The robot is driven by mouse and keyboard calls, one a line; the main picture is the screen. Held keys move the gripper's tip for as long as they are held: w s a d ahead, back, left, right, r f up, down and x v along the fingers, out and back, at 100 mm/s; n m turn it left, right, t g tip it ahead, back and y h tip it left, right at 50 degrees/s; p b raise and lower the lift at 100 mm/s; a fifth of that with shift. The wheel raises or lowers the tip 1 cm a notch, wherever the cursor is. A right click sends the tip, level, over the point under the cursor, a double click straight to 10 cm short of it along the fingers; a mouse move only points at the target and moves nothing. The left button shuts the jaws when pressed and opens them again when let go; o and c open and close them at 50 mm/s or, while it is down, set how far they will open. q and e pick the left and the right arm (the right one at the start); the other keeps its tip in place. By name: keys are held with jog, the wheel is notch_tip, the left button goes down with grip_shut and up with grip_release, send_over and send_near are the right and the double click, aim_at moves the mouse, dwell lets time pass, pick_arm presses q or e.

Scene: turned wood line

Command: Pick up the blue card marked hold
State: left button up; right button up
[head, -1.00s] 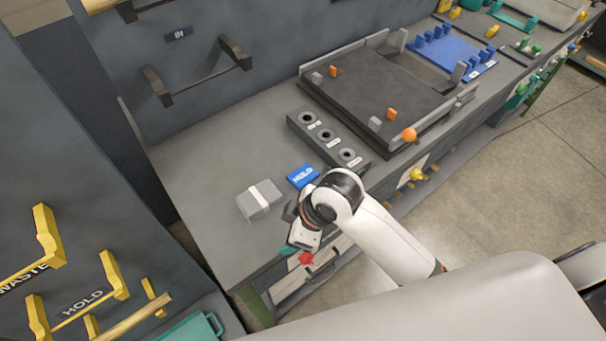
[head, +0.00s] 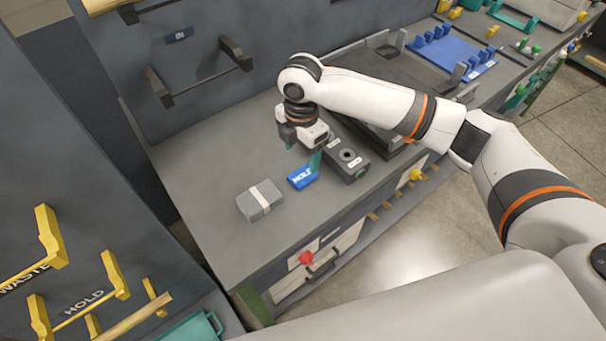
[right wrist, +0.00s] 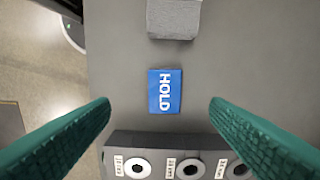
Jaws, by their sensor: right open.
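In the right wrist view the card (right wrist: 164,91) lies ahead of and between the fingertips, with clear space on both sides. My right gripper (head: 306,160) is open above the bench, pointing down, close behind the card; its teal fingers partly show. In the right wrist view the open fingers of the right gripper (right wrist: 160,112) hold nothing. My left gripper is not in view.
A grey block with a pale band (head: 260,200) sits left of the card. The dark block with round holes (head: 347,158) stands close on the right; its holes also show in the wrist view. A dark fixture lies farther right, partly behind my arm. The front bench top is clear.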

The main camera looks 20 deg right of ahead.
send_over(302, 176)
jog(key=f, duration=0.4)
jog(key=shift+s+a+p, duration=0.2)
jog(key=shift+s+p, duration=0.15)
jog(key=shift+p, duration=0.05)
jog(key=f, duration=0.1)
jog(key=f+p, duration=0.1)
jog(key=f, duration=0.2)
jog(key=shift+w+d+f, duration=0.15)
jog(key=shift+w+f, duration=0.05)
jog(key=shift+w, duration=0.15)
jog(key=shift+f+p, duration=0.3)
jog(key=shift+f, duration=0.15)
jog(key=shift+c, duration=0.2)
jog(key=c, duration=1)
